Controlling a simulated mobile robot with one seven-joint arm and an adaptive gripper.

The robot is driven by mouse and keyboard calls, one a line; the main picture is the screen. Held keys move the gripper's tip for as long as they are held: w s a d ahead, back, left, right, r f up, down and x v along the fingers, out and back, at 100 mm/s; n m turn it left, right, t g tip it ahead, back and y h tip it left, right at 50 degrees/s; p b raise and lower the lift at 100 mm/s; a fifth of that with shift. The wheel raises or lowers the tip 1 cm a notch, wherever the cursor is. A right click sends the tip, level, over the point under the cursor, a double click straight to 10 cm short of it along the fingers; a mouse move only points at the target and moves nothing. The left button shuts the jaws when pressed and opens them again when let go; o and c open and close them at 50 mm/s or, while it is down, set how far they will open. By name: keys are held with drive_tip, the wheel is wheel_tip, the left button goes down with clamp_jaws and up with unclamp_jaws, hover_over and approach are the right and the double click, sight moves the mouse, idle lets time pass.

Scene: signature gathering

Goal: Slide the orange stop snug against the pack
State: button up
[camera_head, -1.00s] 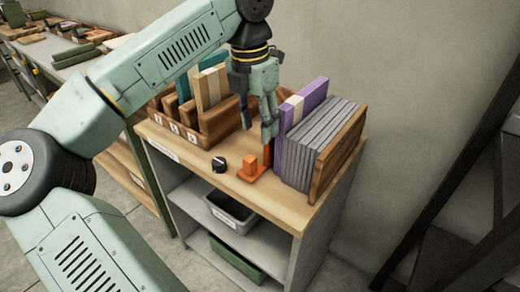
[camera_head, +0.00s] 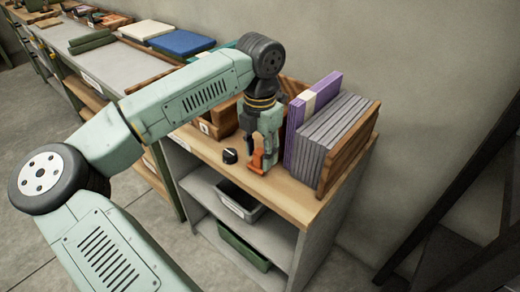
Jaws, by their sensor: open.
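The orange stop (camera_head: 257,163) stands on the wooden shelf top, to the left of the pack. The pack (camera_head: 318,138) is a row of upright grey sheets with a purple board (camera_head: 296,141) on its left side and a wooden end board on its right. My gripper (camera_head: 263,156) is open and low at the orange stop, with its fingers around or just beside it. The fingers partly hide the stop, so contact is unclear. A narrow gap appears between the stop and the pack.
A black knob (camera_head: 230,156) sits on the shelf top left of the stop. A wooden rack (camera_head: 222,119) stands behind, partly hidden by my arm. The wooden end board (camera_head: 348,150) closes the pack's right side. The shelf's front edge is close by.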

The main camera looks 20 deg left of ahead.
drive_tip(key=shift+c, duration=0.2)
clamp_jaws()
idle(0.4)
idle(0.3)
